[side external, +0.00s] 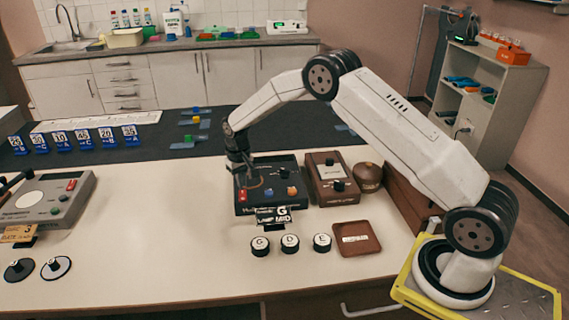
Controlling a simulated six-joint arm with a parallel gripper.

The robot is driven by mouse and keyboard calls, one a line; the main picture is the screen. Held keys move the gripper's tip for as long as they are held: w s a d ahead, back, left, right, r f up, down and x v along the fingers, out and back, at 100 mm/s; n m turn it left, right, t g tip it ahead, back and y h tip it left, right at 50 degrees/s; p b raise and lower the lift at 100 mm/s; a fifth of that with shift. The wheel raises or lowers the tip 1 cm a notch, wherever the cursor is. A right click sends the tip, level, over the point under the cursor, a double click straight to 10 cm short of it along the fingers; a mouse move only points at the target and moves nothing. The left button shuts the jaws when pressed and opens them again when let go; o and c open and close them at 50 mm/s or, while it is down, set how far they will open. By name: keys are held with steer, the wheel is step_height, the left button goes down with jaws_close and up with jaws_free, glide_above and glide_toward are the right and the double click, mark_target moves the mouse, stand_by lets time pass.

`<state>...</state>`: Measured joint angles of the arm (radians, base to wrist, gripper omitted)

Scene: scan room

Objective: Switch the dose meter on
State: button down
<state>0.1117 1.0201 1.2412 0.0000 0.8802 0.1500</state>
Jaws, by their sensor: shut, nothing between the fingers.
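My gripper (240,163) is shut and empty, pointing down at the left back part of a black control box (257,208). I cannot tell whether it touches the box. A grey unit (32,214) with a red switch (72,185) stands at the far left. No label readable here tells me which one is the dose meter.
Round lettered caps G, D and E (290,241) and a brown tray (372,229) lie in front. A brown round pot (368,178) stands right of the brown box. The table's front middle is clear.

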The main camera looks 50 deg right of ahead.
mark_target(243, 193)
steer(key=shift+f, duration=1.25)
stand_by(1.4)
steer(key=shift+r, duration=3.5)
steer(key=shift+s+a+r, duration=0.15)
steer(key=shift+s+r, duration=0.15)
steer(key=s+a+r+n+t, duration=0.1)
steer(key=s+a+r, duration=0.1)
steer(key=s, duration=1.2)
steer(key=s+a+r+n+t, duration=0.1)
steer(key=s+a+r+n, duration=0.1)
steer(key=s, duration=1.1)
steer(key=shift+s+a+r+t, duration=0.35)
steer(key=shift+a+r, duration=0.35)
steer(key=shift+a, duration=0.3)
